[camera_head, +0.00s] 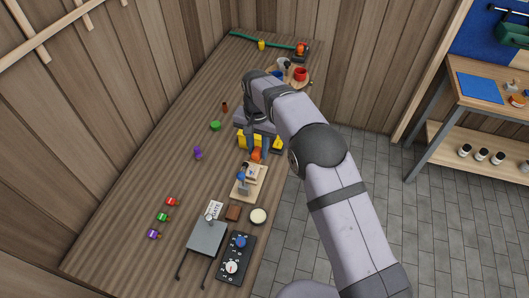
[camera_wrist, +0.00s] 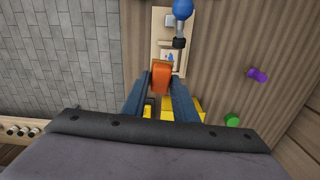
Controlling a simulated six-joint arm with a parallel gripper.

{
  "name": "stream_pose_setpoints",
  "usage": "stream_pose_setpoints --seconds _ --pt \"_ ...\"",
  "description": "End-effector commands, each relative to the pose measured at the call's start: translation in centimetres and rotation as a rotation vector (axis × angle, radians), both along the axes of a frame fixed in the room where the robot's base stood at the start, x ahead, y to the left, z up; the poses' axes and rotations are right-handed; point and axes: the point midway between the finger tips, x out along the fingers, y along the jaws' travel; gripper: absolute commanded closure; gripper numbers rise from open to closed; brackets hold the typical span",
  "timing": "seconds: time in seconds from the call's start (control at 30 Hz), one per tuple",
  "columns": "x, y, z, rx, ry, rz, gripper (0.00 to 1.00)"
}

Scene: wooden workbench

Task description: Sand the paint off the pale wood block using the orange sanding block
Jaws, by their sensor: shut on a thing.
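The orange sanding block (camera_wrist: 161,77) is held between the fingertips of my gripper (camera_wrist: 161,84), which is shut on it. It also shows in the head view (camera_head: 257,154), below the end of my arm. The pale wood block (camera_wrist: 177,62) lies just ahead of the sanding block in the wrist view, with blue paint on its top. It sits on a light wooden board with a blue-knobbed clamp (camera_wrist: 183,9). In the head view, the clamp (camera_head: 242,176) stands on this board (camera_head: 254,194). I cannot tell whether the sanding block touches the wood block.
Yellow-and-grey items (camera_head: 277,143) lie under and beside my gripper. A green round piece (camera_head: 215,126) and a purple piece (camera_head: 197,153) lie to the left. A grey plate (camera_head: 207,238) and a black dial panel (camera_head: 235,258) are nearer the front.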

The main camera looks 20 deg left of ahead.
Motion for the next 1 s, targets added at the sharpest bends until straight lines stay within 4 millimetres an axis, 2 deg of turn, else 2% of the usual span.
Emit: stream_pose_setpoints --seconds 0.27,0.63,1.0 --pt "1.2 1.6 0.1 0.0 -0.001 0.001 0.92" --pt "1.5 1.9 -0.3 0.0 0.0 0.0 0.92" --pt "1.5 1.9 -3.2 0.0 0.0 0.0 0.92"
